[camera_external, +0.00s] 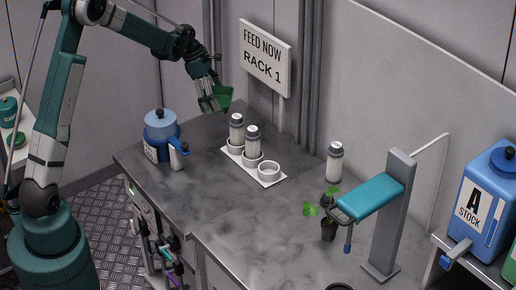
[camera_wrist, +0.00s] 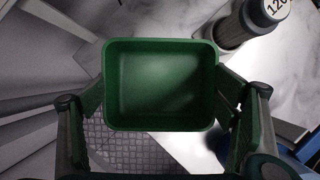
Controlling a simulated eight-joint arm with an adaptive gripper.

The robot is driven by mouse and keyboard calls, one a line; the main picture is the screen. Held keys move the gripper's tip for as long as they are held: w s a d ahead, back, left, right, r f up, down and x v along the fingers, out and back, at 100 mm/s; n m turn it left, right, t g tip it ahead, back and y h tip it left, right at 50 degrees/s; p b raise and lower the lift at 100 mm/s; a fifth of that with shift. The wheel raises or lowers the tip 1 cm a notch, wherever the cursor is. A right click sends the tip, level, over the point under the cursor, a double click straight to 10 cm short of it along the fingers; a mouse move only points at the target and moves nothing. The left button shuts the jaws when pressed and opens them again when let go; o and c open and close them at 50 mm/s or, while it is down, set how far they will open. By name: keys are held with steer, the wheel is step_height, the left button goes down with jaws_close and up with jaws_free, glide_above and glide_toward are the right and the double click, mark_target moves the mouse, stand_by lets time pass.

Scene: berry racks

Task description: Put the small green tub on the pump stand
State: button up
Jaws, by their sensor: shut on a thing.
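The small green tub (camera_external: 225,96) is held in the air above the back left of the bench. My gripper (camera_external: 213,99) is shut on it. In the wrist view the tub (camera_wrist: 160,85) is square, open-topped and looks empty, with a finger against each side. A grey post stand (camera_external: 394,220) with a teal top arm (camera_external: 370,198) and a flat base stands on the right of the bench, far from the tub. It may be the pump stand; I cannot tell for certain.
A white rack (camera_external: 268,181) holds two grey-capped bottles below and right of the tub. A blue jug (camera_external: 160,136) stands at left. Another bottle (camera_external: 334,162) and a small potted plant (camera_external: 328,228) stand near the post. The bench's middle (camera_external: 240,212) is clear.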

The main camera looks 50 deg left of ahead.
glide_above(221, 127)
steer(key=s+a, duration=0.1)
steer(key=shift+f+b, duration=0.4)
steer(key=shift+f, duration=2.7)
steer(key=shift+f, duration=1.9)
steer(key=shift+f+b, duration=0.15)
steer(key=shift+b, duration=0.3)
steer(key=o, duration=0.8)
steer(key=p+v, duration=0.1)
steer(key=v, duration=1.1)
steer(key=shift+r+p, duration=0.2)
steer(key=shift+p, duration=0.2)
